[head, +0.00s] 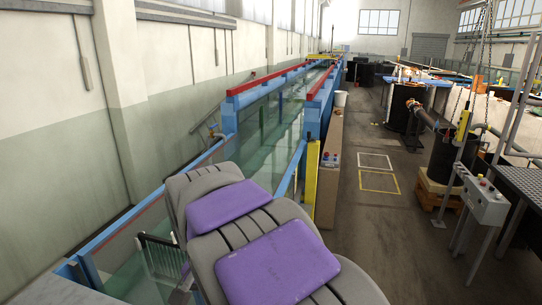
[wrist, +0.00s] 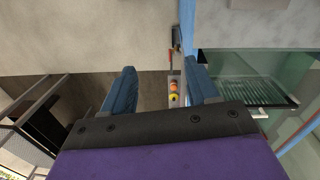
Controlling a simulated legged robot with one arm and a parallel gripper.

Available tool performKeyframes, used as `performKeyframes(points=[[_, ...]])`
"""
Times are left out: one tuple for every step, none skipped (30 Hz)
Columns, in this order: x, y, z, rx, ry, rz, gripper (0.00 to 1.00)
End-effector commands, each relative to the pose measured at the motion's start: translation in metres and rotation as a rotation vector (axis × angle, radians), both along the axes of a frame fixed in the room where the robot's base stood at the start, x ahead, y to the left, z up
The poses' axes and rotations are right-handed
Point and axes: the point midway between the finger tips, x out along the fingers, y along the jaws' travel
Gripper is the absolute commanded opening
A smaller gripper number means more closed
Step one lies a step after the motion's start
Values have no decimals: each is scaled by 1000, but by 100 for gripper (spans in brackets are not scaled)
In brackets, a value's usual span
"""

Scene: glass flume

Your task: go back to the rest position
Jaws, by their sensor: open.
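My gripper (wrist: 162,72) shows in the wrist view as two blue fingers set well apart, with nothing held between them. A small grey panel with orange, yellow and red parts (wrist: 173,94) shows in the gap beyond the fingers; it is not gripped. In the head view my grey and purple arm fills the lower middle, in front of the glass flume (head: 262,125), and the fingers cannot be made out there.
Blue rails with red tops (head: 265,80) edge the flume along the left wall. The floor around the yellow marked square (head: 379,182) is clear. Black tanks (head: 452,155) and a grey control stand (head: 484,201) are at right.

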Motion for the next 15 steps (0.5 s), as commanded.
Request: performKeyframes(points=[[-4, -25, -6, -1, 6, -11, 59], [-7, -39, -8, -2, 9, -13, 59], [-12, -57, -11, -2, 17, -13, 59], [-16, -69, -14, -1, 21, -13, 59], [-21, -82, -16, 0, 25, -13, 59], [-29, -99, -20, 1, 33, -11, 59], [-35, -111, -24, 3, 38, -10, 59], [-42, -123, -27, 3, 44, -8, 59], [-52, -138, -32, 6, 52, -6, 59], [-59, -149, -36, 7, 58, -4, 59], [-67, -159, -40, 10, 64, -1, 59], [-78, -172, -46, 15, 71, 5, 59], [-86, -181, -50, 19, 75, 8, 59], [-95, -190, -56, 22, 81, 13, 59], [-108, -201, -62, 28, 87, 20, 59]])
